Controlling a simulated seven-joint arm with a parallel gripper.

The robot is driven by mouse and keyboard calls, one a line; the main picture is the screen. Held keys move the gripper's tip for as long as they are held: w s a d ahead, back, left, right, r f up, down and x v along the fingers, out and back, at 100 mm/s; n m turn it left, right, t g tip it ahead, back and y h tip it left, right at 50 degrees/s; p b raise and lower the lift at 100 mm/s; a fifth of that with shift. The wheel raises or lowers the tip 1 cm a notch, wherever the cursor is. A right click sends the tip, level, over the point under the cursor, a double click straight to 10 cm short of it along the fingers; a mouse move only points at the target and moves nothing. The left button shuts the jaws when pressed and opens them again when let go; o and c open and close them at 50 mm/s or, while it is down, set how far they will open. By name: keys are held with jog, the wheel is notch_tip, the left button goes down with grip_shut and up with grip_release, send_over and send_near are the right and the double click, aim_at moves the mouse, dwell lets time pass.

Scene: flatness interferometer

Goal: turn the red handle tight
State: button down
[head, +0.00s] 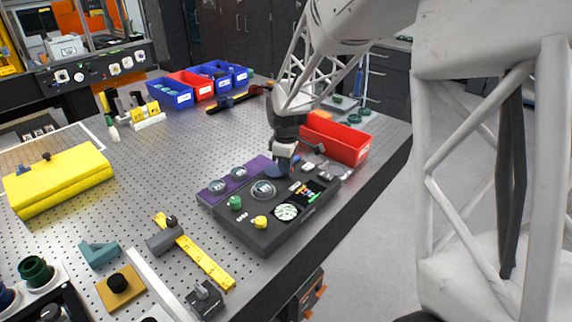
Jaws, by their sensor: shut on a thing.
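The dark instrument box (262,233) lies on the perforated metal table, with a green knob (235,203), a yellow knob (261,222), a round gauge (263,190) and a round patterned screen (286,212) on its top. My gripper (279,168) points down at the back part of the box. It is shut on a small part there that its fingers and body mostly hide. I cannot make out the red colour of the handle or its angle. A blue-grey rounded piece (271,171) shows beside the fingers.
A purple plate (232,178) with round dials adjoins the box's left side. A red bin (343,139) stands close behind my gripper. Blue and red bins (168,92) stand at the back. The table's middle is mostly clear.

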jog(key=n, duration=0.6)
jog(key=shift+n, duration=0.3)
jog(key=n, duration=0.6)
dwell(0.3)
jog(key=c, duration=1.1)
grip_release()
jog(key=shift+c, duration=0.2)
jog(key=shift+r, duration=0.2)
jog(key=shift+r, duration=3.75)
